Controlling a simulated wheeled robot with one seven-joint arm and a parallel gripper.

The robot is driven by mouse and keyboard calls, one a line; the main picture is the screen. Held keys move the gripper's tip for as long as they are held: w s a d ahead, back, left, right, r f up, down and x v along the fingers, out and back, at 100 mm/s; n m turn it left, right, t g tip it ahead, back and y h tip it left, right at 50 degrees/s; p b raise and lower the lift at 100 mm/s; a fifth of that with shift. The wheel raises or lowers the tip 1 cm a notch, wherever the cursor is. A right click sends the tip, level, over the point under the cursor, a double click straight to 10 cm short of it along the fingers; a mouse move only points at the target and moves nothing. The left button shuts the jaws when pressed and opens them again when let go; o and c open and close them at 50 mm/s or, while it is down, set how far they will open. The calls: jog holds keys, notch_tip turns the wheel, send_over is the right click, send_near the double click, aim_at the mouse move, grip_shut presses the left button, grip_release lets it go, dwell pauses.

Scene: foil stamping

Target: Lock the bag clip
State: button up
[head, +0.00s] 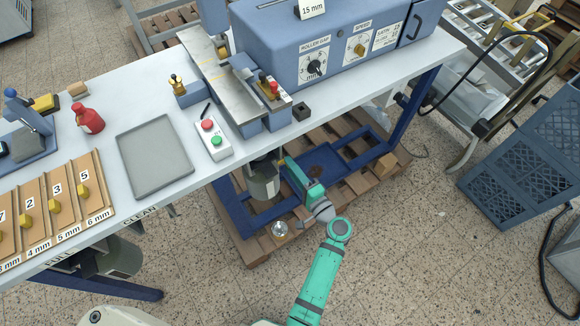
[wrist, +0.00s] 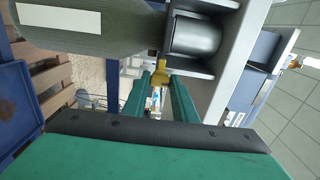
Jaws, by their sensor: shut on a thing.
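My gripper (wrist: 158,85) is under the table in the head view (head: 288,168), reaching in beside the grey bag (head: 264,186). In the wrist view the grey-green bag (wrist: 100,32), with a white label, fills the upper left. A small yellow piece (wrist: 160,69), apparently the lever of the bag clip, sits between my fingertips, and my fingers are shut on it.
The worktable (head: 330,95) is overhead, with a blue frame leg (head: 416,98) to the right. A wooden pallet (head: 255,246) lies below. A glass jar-like thing (head: 280,229) is on it. Open tiled floor (head: 400,240) lies at the front right.

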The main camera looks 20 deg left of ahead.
jog(key=shift+w+d+f, duration=0.1)
jog(key=shift+d, duration=0.2)
jog(key=o, duration=0.9)
jog(key=shift+c, duration=0.2)
jog(key=shift+o, duration=0.9)
jog(key=shift+a, duration=0.15)
jog(key=v, duration=1.1)
jog(key=shift+a, duration=0.1)
